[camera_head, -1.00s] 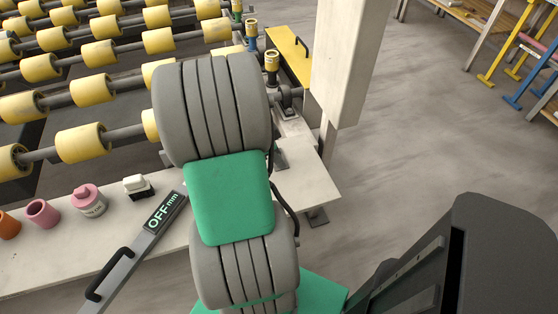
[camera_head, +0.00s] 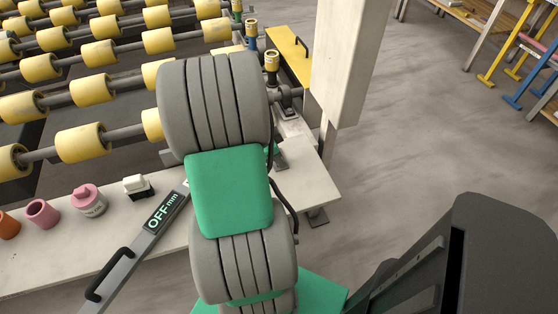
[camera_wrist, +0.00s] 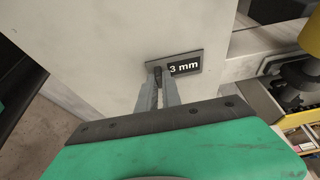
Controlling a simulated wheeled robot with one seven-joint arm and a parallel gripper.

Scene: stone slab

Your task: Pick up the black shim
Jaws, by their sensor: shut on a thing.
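The black shim (camera_wrist: 187,66) is a small dark plate marked "3 mm" in the wrist view. My gripper (camera_wrist: 158,74) has its two narrow fingers closed on the shim's left end. The label sticks out to the right of the fingertips. A pale surface lies behind the shim; I cannot tell whether the shim touches it. In the head view my arm hides both the shim and the gripper tips.
On the pale ledge (camera_head: 60,255) stand a black-and-white block (camera_head: 137,187), a pink-lidded jar (camera_head: 89,200), a pink ring (camera_head: 42,212) and a handled gauge reading OFF (camera_head: 125,265). A roller conveyor (camera_head: 80,143) lies behind. A pale post (camera_head: 345,60) rises at the right.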

